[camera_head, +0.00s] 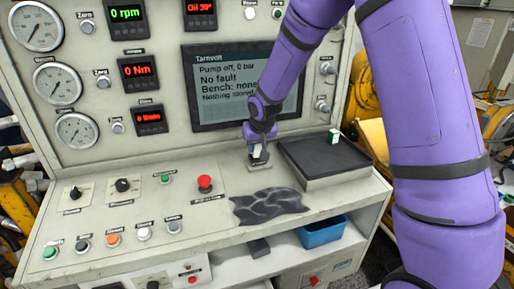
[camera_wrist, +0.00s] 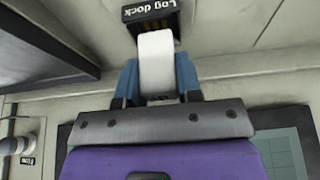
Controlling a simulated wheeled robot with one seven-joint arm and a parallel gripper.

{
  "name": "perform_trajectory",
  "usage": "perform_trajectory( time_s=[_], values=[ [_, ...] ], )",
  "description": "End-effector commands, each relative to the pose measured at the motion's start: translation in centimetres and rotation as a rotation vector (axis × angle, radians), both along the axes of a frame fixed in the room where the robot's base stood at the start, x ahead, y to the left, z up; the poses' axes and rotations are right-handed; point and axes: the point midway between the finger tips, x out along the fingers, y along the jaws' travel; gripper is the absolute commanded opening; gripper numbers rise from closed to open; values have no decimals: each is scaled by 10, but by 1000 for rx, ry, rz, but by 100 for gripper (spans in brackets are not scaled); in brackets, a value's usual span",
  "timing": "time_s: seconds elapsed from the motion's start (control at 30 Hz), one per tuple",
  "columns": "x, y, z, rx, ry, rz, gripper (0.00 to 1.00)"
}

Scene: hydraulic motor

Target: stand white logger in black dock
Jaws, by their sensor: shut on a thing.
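My gripper (camera_head: 258,146) points down at the console shelf below the screen. In the wrist view its blue fingers (camera_wrist: 157,78) are shut on the white logger (camera_wrist: 156,58), one on each side. The black dock (camera_wrist: 133,13), labelled "Log dock", lies just beyond the logger's far end, with gold contact strips visible. The logger's end overlaps the dock's edge in this view; I cannot tell whether it is seated or just above. In the head view the logger (camera_head: 257,153) looks upright over the dock (camera_head: 259,164), mostly hidden by the gripper.
A dark crumpled cloth (camera_head: 268,205) lies in front. A red stop button (camera_head: 204,183) is to the left. The screen (camera_head: 215,95) rises behind.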

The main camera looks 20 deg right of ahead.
Motion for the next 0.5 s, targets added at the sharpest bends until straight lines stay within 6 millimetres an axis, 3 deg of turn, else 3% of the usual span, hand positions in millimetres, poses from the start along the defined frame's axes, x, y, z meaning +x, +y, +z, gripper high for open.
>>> perform_trajectory(
  time_s=[0.1,0.43,0.47,0.5],
  values=[
    [0,0,-9,0,0,1,5],
    [0,0,-12,0,0,0,5],
    [0,0,-13,0,0,0,35],
    [0,0,-12,0,0,0,44]
  ],
)
